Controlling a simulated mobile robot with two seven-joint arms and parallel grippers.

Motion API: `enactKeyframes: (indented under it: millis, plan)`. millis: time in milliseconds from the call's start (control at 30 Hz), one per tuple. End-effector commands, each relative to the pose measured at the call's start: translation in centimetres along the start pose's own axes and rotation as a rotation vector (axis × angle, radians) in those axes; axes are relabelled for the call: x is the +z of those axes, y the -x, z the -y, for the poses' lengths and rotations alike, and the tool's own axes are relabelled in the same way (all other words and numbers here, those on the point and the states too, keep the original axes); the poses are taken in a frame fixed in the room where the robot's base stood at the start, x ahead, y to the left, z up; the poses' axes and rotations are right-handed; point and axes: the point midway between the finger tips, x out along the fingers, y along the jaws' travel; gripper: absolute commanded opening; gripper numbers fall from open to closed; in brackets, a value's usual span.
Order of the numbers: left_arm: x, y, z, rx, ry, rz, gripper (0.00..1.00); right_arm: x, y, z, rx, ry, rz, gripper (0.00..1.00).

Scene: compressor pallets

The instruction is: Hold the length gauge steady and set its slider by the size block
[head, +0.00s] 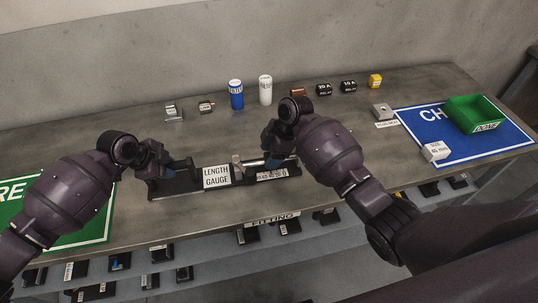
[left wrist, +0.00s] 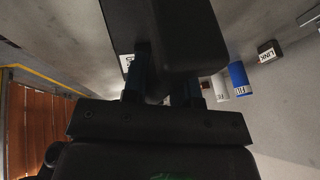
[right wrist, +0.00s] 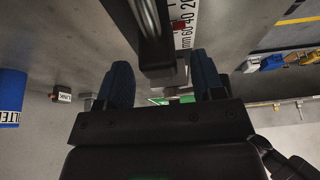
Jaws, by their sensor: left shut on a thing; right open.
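The length gauge (head: 216,176) is a dark bar with a white name plate, lying near the front of the bench. My left gripper (head: 163,165) is shut on its left end; a dark block fills the space between the fingers in the left wrist view (left wrist: 163,88). My right gripper (head: 273,160) is open at the right part of the gauge. In the right wrist view its fingers (right wrist: 162,85) stand either side of the rail; a red mark shows by the scale (right wrist: 185,30). The slider is partly hidden by my gripper. The white size block (head: 435,151) sits on the blue mat.
A green tray (head: 480,112) stands on the blue mat (head: 420,127) at right. A blue can (head: 236,95), a white can (head: 265,90) and several small parts line the back. A green mat (head: 95,215) lies at left. Small parts sit below the front edge.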

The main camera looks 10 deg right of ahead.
Motion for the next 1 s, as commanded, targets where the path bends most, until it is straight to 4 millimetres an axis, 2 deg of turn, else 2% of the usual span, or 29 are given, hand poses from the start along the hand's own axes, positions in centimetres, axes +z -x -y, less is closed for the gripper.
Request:
enactKeyframes:
  millis: [33, 500, 700, 1000]
  plan:
    - [0.2, -0.6, -0.7, 0.016, 0.007, 0.002, 0.00, 0.1, 0.7, -0.1, 0.002, 0.001, 0.002, 0.62]
    - [0.2, -0.6, -0.7, 0.016, 0.007, 0.002, 0.00, 0.0, 9.1, 0.1, 0.002, 0.004, 0.001, 0.62]
    - [0.2, -0.6, -0.7, 0.016, 0.007, 0.003, 0.00, 0.0, 10.7, 0.1, 0.000, 0.002, 0.000, 0.62]
    - [0.2, -0.6, -0.7, 0.016, 0.007, 0.003, 0.00, 0.0, 11.0, 0.1, -0.001, 0.002, -0.001, 0.62]
